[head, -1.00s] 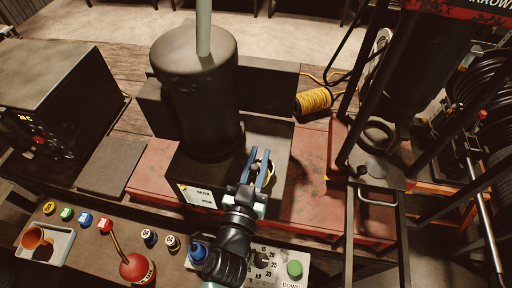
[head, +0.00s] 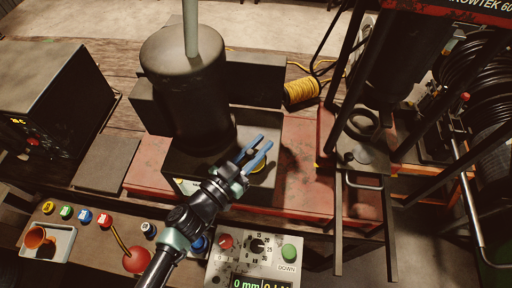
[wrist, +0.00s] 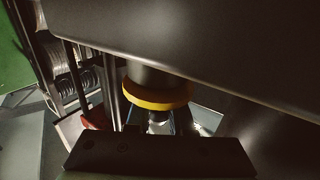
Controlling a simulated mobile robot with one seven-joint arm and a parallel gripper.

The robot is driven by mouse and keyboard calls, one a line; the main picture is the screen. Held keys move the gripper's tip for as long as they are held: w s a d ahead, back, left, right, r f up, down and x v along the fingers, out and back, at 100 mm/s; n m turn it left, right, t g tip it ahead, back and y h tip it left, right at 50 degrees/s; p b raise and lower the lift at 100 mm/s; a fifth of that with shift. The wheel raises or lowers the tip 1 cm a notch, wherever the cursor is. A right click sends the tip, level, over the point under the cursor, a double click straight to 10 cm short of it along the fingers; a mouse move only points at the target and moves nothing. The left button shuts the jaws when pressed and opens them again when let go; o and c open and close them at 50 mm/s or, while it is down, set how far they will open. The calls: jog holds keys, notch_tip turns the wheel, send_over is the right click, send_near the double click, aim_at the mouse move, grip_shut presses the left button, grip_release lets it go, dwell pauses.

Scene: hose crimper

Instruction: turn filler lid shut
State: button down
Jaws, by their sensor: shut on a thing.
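The filler lid (head: 258,165) is a yellow-rimmed round cap on the dark box-shaped tank (head: 185,160) below the big dark cylinder. In the head view my gripper (head: 266,141) partly covers it, with its blue fingers pointing up and to the right. In the wrist view the lid (wrist: 157,95) shows as a yellow ring under a dark round neck, just beyond my gripper (wrist: 160,122). My gripper is shut on the lid. The finger contact is partly hidden, and I cannot tell how far the lid is turned.
The big dark cylinder (head: 185,80) stands close behind and left of my gripper. A control panel (head: 258,262) with a green button and dial lies in front. A yellow cord spool (head: 301,91) lies behind. A dark metal frame (head: 345,130) stands to the right.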

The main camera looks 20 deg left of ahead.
jog(key=shift+w+d+m+h+b, duration=0.2)
jog(key=shift+m+h+b, duration=0.3)
jog(key=shift+h, duration=0.3)
jog(key=shift+r+g+h, duration=0.15)
jog(key=shift+g+h, duration=0.15)
jog(key=shift+g, duration=0.1)
jog(key=c, duration=0.8)
grip_release()
jog(key=shift+c, duration=0.2)
jog(key=shift+s, duration=0.15)
jog(key=shift+s+a+f+b, duration=0.15)
jog(key=shift+s+f+b, duration=0.1)
jog(key=shift+b, duration=0.1)
jog(key=b+v, duration=0.4)
jog(key=v, duration=0.8)
